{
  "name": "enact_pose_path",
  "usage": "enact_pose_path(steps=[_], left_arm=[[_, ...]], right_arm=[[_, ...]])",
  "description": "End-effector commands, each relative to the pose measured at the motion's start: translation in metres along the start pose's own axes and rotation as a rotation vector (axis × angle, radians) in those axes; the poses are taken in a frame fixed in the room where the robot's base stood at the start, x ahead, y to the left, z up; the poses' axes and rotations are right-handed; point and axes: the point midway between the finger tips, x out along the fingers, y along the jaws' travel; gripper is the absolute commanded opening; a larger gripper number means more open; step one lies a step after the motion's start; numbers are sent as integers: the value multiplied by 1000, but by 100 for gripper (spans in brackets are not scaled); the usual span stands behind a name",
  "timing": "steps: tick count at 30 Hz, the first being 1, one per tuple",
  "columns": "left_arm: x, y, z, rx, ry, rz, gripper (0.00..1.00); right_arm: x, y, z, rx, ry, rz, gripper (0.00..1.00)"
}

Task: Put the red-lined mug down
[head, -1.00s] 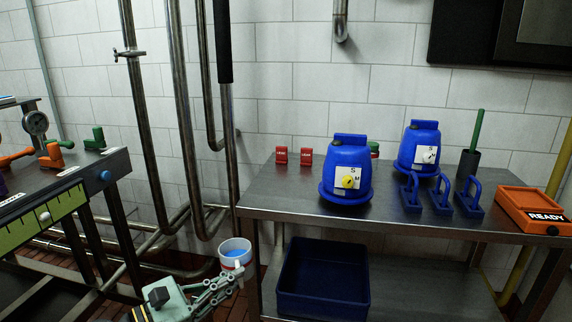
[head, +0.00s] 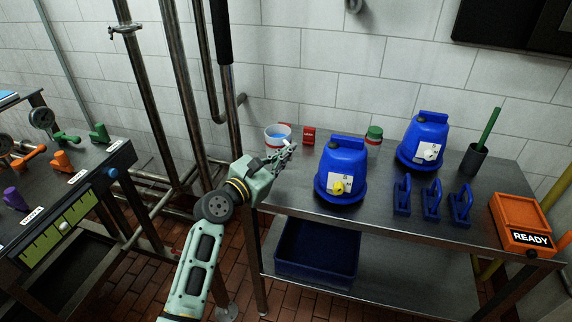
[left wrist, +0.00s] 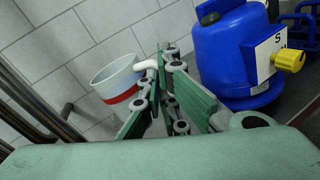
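The red-lined mug (head: 278,137) is white with blue inside, at the back left corner of the steel table in the head view. In the left wrist view the mug (left wrist: 118,80) shows its red band, and its handle reaches between my fingertips. My left gripper (head: 283,155) is shut on that handle, with the mug just beyond the fingertips; the left wrist view shows the gripper (left wrist: 160,66) too. I cannot tell whether the mug's base touches the table. My right gripper is not in view.
Another blue canister (head: 422,142) stands farther right. Vertical pipes (head: 184,85) rise left of the table.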

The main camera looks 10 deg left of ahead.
Motion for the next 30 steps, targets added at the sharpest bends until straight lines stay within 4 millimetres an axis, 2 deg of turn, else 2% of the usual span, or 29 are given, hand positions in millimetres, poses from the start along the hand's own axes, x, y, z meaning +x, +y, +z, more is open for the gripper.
enact_pose_path(steps=[3, 6, 11, 18, 29, 30], left_arm=[[0, -8, -28, 0, 10, -1, 0], [0, -14, -46, -1, 7, -1, 0], [1, -18, -58, 1, 4, -1, 0], [1, -28, -90, -1, 5, 0, 0], [1, -30, -93, 0, 4, 0, 0], [1, -30, -94, -1, 5, 0, 4]], right_arm=[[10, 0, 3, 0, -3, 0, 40], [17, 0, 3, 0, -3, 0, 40], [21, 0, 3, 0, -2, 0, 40], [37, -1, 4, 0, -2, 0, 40], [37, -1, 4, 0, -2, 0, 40], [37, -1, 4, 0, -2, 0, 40]])
